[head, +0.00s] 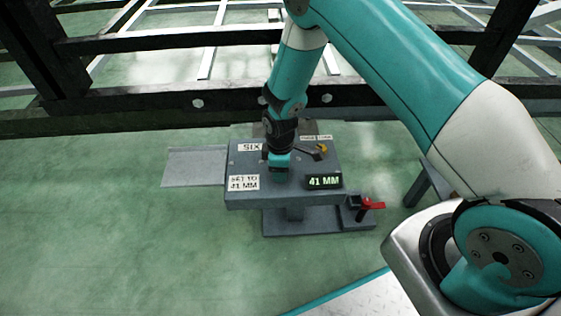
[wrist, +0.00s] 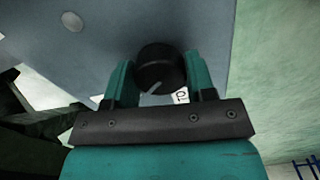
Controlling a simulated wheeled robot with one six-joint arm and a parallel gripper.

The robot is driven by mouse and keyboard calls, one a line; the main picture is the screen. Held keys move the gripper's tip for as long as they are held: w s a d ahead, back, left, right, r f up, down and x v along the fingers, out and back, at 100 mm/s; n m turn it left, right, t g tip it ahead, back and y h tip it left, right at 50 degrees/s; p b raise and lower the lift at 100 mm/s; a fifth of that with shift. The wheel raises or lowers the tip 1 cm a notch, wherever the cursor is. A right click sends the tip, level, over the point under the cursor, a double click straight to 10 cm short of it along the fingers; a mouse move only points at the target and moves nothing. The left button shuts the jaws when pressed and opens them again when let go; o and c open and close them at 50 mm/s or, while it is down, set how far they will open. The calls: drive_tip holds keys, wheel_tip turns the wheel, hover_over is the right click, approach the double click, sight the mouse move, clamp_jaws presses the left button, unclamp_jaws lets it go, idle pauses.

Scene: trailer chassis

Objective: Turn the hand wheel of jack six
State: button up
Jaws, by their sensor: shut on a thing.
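Jack six is a grey box (head: 285,194) with a "SIX" label (head: 249,147), a "SET TO 41 MM" label (head: 243,182) and a dark display (head: 323,181) reading "41 MM". My gripper (head: 279,175) points down onto the top of the box, left of the display, and hides what it holds there. In the wrist view my gripper (wrist: 161,80) has its two teal fingers shut on either side of a round black hand wheel (wrist: 158,62). A pale pointer line shows on the wheel.
A red-handled lever (head: 371,204) sticks out at the box's right front. A dark lever with a yellow part (head: 322,149) is at the top right of the box. A black chassis beam (head: 170,103) runs behind. Green floor lies open at the left.

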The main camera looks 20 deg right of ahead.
drive_tip(key=shift+n+p, duration=0.35)
drive_tip(key=shift+n, duration=0.25)
drive_tip(key=o, duration=0.9)
wheel_tip(320, 180, up, 18)
drive_tip(key=p, duration=0.7)
drive_tip(key=shift+f, duration=0.25)
drive_tip(key=shift+r, duration=0.1)
